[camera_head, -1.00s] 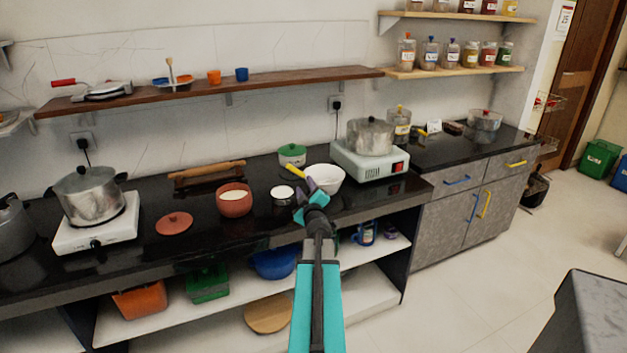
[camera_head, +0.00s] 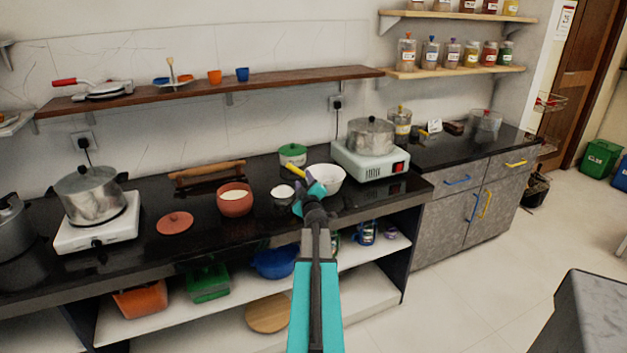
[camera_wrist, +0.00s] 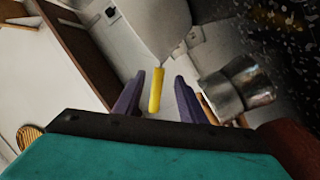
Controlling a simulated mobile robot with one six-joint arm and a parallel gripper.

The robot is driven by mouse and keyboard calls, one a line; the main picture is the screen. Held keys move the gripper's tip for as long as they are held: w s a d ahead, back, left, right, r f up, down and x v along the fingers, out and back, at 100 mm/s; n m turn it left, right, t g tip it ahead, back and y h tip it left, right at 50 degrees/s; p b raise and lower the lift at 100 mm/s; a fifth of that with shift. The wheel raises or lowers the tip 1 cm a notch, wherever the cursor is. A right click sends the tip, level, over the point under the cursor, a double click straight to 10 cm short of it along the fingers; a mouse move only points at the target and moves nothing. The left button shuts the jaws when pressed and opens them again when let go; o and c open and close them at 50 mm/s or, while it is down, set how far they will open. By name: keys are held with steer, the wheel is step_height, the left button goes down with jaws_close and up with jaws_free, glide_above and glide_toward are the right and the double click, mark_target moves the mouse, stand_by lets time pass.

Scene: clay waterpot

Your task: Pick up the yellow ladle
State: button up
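The yellow ladle (camera_head: 295,171) shows in the head view as a short yellow handle, tilted, by the left rim of the white bowl (camera_head: 332,178). Its lower part is hidden behind my gripper. My gripper (camera_head: 305,186) is over the counter, close to the handle and in front of the bowl. In the wrist view the yellow handle (camera_wrist: 156,90) stands in the gap between my two purple fingers (camera_wrist: 157,98). The fingers are apart, with space on both sides of the handle. I cannot tell whether it is fully between the tips or just beyond them.
A small white-topped cup (camera_head: 281,193) stands just left of my gripper, with a clay pot (camera_head: 235,203) farther left. A green-lidded pot (camera_head: 292,156) is behind. A hotplate (camera_head: 372,165) with a metal pot (camera_head: 370,136) stands to the right. Counter front (camera_head: 350,208) is clear.

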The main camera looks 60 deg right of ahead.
mark_target(302, 175)
steer(key=shift+w+d, duration=0.1)
steer(key=shift+x, duration=2.45)
steer(key=shift+r, duration=0.2)
jaws_close()
